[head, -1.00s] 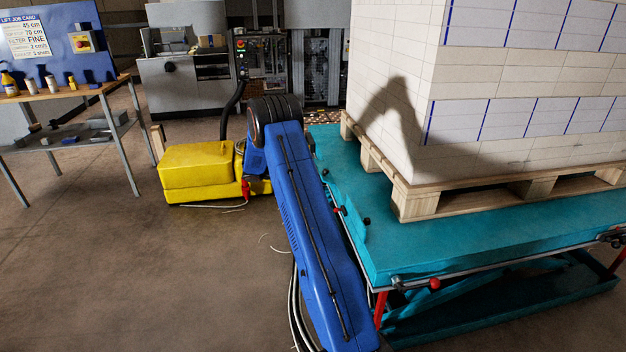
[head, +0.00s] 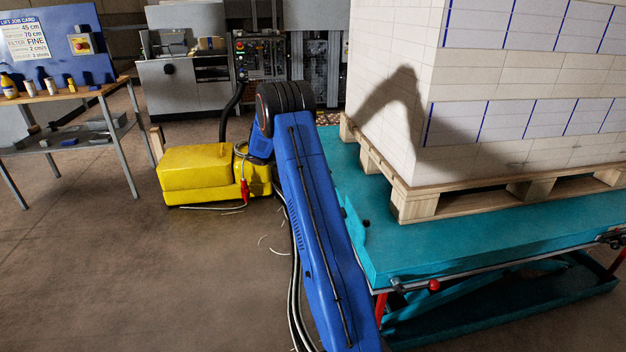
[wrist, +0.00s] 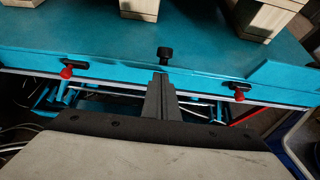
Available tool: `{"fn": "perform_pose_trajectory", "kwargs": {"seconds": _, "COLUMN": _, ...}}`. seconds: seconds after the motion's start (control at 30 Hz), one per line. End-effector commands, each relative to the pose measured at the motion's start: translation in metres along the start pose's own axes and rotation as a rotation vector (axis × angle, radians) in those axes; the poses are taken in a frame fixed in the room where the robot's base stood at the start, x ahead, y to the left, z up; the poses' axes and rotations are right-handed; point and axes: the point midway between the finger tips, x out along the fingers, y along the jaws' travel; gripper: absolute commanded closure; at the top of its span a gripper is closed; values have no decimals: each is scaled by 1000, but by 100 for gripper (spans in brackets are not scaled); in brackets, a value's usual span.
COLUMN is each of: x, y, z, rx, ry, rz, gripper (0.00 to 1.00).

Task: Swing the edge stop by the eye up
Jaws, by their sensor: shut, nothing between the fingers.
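In the wrist view two edge stops, each a dark bar with a red knob, lie along the teal lift table's rim: a left stop (wrist: 66,71) and a right stop (wrist: 238,92). A black round knob (wrist: 165,53) stands on the table edge between them. I cannot tell which stop is by the eye. My gripper (wrist: 160,80) is shut and empty, its fingers just short of the rim below the black knob, apart from both red knobs. In the head view another red-knobbed stop (head: 430,286) lies on the near edge; my arm hides the gripper.
A wooden pallet (head: 430,204) with a tall stack of white reams stands on the teal lift table (head: 450,250). A yellow unit (head: 200,172) with loose cables sits left of my arm. A workbench (head: 75,93) is further left.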

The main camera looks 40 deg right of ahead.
Motion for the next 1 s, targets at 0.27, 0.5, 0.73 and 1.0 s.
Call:
{"fn": "perform_pose_trajectory", "kwargs": {"seconds": 0.27, "x": 4, "y": 0, "z": 27, "rx": 7, "ry": 264, "rz": 0, "gripper": 100}}
{"fn": "perform_pose_trajectory", "kwargs": {"seconds": 0.5, "x": 12, "y": 0, "z": 44, "rx": 6, "ry": 470, "rz": 0, "gripper": 100}}
{"fn": "perform_pose_trajectory", "kwargs": {"seconds": 0.73, "x": 18, "y": 0, "z": 53, "rx": 3, "ry": 612, "rz": 0, "gripper": 100}}
{"fn": "perform_pose_trajectory", "kwargs": {"seconds": 1.0, "x": 23, "y": 0, "z": 58, "rx": 1, "ry": 605, "rz": 0, "gripper": 100}}
